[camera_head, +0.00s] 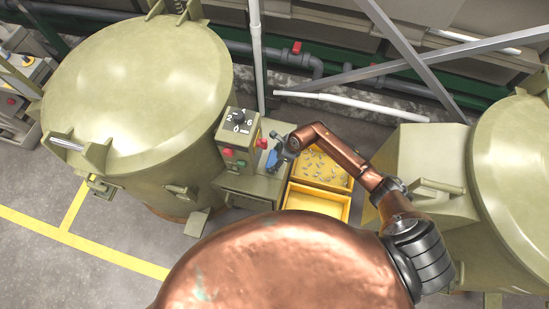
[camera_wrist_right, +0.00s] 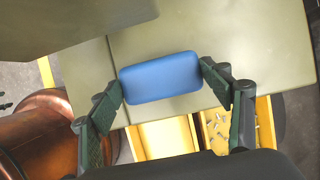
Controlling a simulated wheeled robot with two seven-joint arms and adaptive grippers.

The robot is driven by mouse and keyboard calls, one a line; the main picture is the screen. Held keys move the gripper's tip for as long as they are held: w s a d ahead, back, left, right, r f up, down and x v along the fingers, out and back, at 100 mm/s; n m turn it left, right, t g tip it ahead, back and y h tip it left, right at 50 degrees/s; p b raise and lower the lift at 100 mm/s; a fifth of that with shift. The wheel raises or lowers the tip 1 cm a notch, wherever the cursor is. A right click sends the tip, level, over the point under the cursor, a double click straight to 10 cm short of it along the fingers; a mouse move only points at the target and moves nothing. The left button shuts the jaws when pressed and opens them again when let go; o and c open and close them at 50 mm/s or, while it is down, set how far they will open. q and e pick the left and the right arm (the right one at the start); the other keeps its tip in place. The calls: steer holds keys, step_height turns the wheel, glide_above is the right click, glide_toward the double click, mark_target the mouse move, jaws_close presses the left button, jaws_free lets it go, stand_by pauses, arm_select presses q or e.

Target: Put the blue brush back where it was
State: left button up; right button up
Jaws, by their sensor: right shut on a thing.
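The blue brush (camera_head: 272,160) is a rounded blue block in the head view, over the small olive ledge beside the control box. In the right wrist view the blue brush (camera_wrist_right: 160,78) lies between the two dark fingers, one at each short end. My right gripper (camera_head: 281,153) is shut on it. The brush is over or on the olive surface (camera_wrist_right: 225,35); I cannot tell whether it touches it. My left gripper is not in view.
A control box (camera_head: 237,140) with a dial and coloured buttons stands just left of the brush. Yellow bins (camera_head: 318,202) sit to the right, the rear one with small parts inside. Large olive barrels (camera_head: 140,85) stand at both sides.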

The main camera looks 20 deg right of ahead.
steer(key=o, duration=0.6)
steer(key=shift+f, duration=0.2)
steer(key=shift+c, duration=0.2)
steer(key=o, duration=0.4)
steer(key=shift+o, duration=0.2)
